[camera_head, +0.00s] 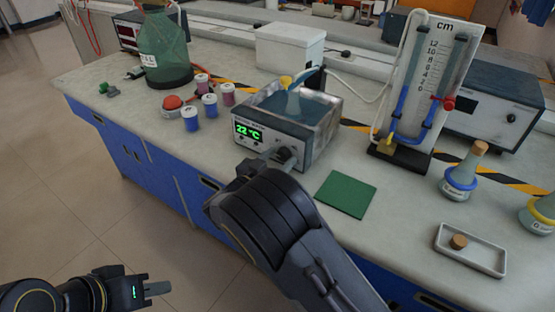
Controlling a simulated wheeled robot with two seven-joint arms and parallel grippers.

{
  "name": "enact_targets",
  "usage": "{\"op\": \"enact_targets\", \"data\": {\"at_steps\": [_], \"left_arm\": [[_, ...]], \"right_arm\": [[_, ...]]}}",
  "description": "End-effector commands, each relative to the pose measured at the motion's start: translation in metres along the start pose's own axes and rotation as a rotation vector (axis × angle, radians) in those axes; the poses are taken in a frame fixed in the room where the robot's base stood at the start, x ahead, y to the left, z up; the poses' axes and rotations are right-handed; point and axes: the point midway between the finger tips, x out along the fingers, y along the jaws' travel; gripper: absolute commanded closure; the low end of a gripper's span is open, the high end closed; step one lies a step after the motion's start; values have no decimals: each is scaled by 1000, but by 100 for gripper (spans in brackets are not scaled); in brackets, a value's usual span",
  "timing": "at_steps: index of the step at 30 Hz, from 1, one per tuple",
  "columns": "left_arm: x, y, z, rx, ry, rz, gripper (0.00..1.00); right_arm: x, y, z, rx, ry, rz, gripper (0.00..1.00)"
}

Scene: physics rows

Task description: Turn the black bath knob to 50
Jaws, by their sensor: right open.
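The water bath (318,130) is a grey box with an open, water-filled top on the bench. Its green display (248,132) reads 22 °C. The black bath knob (286,154) is on the front panel, right of the display, and is partly hidden by my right gripper. My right gripper (279,158) is open at the front of the bath, with its fingers at the knob; I cannot tell whether they touch it. My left gripper (156,289) is low at the bottom left, away from the bench, and its jaw opening cannot be made out.
A green mat (346,194) lies at right, before a manometer board (425,90). A white tray (470,261) with a cork is at the lower right.

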Motion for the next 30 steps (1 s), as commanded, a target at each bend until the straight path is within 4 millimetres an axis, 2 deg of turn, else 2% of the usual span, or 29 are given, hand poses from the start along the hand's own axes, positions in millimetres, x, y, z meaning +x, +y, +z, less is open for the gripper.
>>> {"op": "enact_targets", "data": {"at_steps": [2, 12, 20, 30], "left_arm": [[0, 0, 0, 0, 0, 0, 70], [0, 0, 0, 0, 0, 0, 70], [3, -1, 2, 0, 0, 0, 70], [20, -9, 10, 0, 0, 0, 70]], "right_arm": [[0, 0, 0, 0, 0, 0, 45], [0, 0, 0, 0, 0, 0, 90], [0, 0, 1, 30, -3, 0, 90], [0, 0, 3, 231, -16, 0, 90]]}}
